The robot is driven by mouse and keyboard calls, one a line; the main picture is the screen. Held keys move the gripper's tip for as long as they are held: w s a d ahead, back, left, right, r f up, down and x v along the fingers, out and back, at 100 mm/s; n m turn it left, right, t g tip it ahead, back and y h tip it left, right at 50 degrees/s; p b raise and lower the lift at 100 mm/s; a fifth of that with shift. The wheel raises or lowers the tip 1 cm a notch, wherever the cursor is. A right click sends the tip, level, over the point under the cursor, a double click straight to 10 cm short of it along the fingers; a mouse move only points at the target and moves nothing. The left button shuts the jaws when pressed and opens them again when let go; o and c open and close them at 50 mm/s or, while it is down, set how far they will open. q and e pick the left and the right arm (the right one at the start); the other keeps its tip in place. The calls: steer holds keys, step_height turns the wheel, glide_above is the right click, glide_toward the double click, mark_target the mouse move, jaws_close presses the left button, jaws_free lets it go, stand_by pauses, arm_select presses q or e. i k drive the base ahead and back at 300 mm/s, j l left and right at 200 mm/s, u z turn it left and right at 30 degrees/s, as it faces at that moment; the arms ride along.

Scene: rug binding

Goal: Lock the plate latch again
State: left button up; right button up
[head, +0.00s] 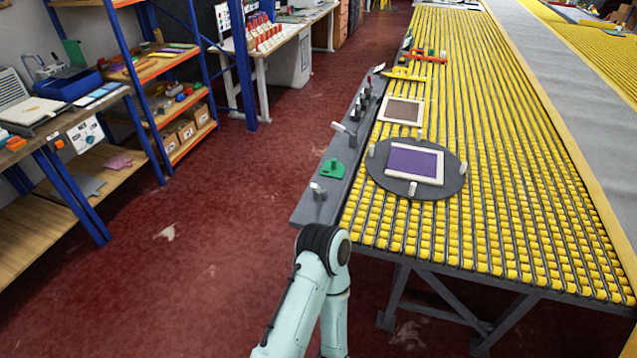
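A dark grey round plate (386,180) lies on the yellow roller table and carries a purple rug piece (413,163) with a cream border. Several short white pegs stand around the plate's rim. On the grey side rail left of it are a white-handled lever (343,130) and a small white-topped fitting (318,190). I cannot tell which of these is the plate latch, or whether it is locked. One bent arm of mine shows at the bottom centre, below the rail's near end. Neither gripper shows.
A green block (332,168) sits on the grey rail (310,208). A brown framed piece (402,110) and yellow and red tools (405,74) lie farther up the rollers. Blue-framed shelves (165,70) stand left. The red floor (220,220) between is clear.

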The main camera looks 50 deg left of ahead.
mark_target(316, 187)
steer(key=i+j, duration=0.1)
steer(key=j, duration=0.55)
steer(key=i+j, duration=0.1)
steer(key=j, duration=0.55)
steer(key=i+j, duration=0.1)
steer(key=j, duration=0.5)
steer(key=i+j, duration=0.15)
steer(key=j, duration=0.5)
steer(key=i+j, duration=0.1)
steer(key=j, duration=0.55)
steer(key=k+j+z, duration=0.2)
steer(key=j+z, duration=0.25)
steer(key=k+j+z, duration=0.3)
steer(key=z, duration=0.2)
